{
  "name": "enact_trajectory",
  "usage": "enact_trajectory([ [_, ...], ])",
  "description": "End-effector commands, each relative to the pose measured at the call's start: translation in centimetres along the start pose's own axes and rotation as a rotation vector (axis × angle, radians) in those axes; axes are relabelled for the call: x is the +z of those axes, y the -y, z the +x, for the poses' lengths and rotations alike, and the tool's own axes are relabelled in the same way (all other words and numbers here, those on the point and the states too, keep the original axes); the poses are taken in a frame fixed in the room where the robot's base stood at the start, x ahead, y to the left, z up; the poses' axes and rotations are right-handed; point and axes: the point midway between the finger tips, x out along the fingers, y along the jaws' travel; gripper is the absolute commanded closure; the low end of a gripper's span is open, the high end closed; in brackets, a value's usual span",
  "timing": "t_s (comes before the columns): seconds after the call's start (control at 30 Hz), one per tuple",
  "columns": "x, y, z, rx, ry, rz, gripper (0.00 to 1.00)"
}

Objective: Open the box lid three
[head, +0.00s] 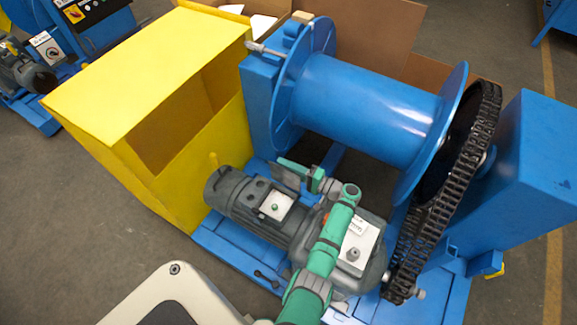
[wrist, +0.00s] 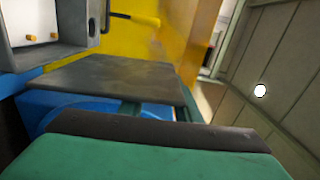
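My green gripper (head: 311,181) is above the grey motor, beside the blue drum stand. In the wrist view one green finger with a dark pad fills the bottom. A dark flat plate (wrist: 115,80), probably the other finger's pad, lies across a gap from it, with nothing clearly held between. The large yellow box (head: 150,80) stands at left with a flat sloping top and an open side. I cannot tell which part is box lid three. A small pale box (head: 276,205) sits on the motor. A grey box-like housing (wrist: 45,30) with orange bolts shows in the wrist view.
The blue drum (head: 360,105) and chain (head: 440,200) are right of my gripper. A blue upright housing (head: 535,170) stands at far right. Cardboard (head: 375,35) is behind the drum. Grey floor lies clear at lower left.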

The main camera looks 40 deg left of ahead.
Motion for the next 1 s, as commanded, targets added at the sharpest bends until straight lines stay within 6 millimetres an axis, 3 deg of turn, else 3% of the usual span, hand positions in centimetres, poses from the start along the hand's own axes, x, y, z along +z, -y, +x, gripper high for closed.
enact_trajectory([
  [0.43,-0.2,0.1,-1.1,-0.001,-0.007,-0.001,0.62],
  [0.8,-0.2,0.1,-7.5,0.000,-0.008,-0.001,0.62],
  [1.0,-0.1,0.1,-10.1,-0.001,-0.004,-0.001,0.62],
])
